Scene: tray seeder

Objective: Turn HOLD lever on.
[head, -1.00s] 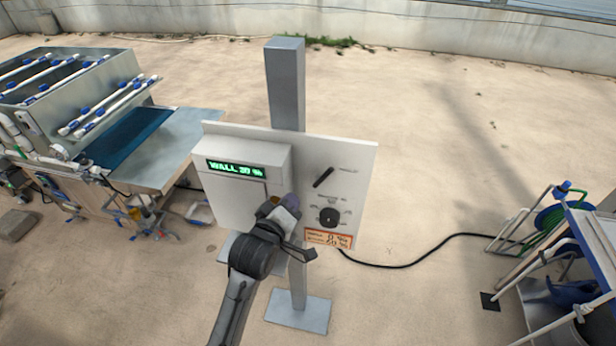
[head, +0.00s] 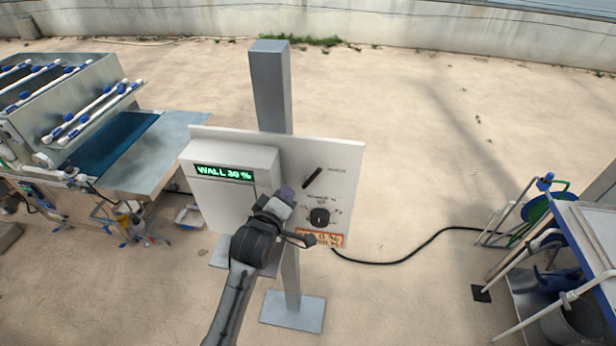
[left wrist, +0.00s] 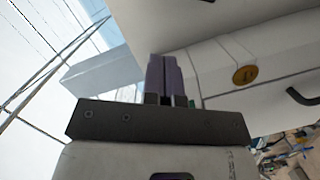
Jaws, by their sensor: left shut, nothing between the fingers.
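A white control panel (head: 345,160) on a grey post carries a black slanted lever (head: 312,178) at its upper right, with small unreadable lettering beside it. I cannot read whether it is the HOLD lever. A black round knob (head: 320,217) sits below it. My right gripper is not in view.
A seeder machine with a metal table (head: 165,150) stands at the left. A black cable (head: 400,255) runs from the panel to the right. An orange label (head: 330,240) is below the knob.

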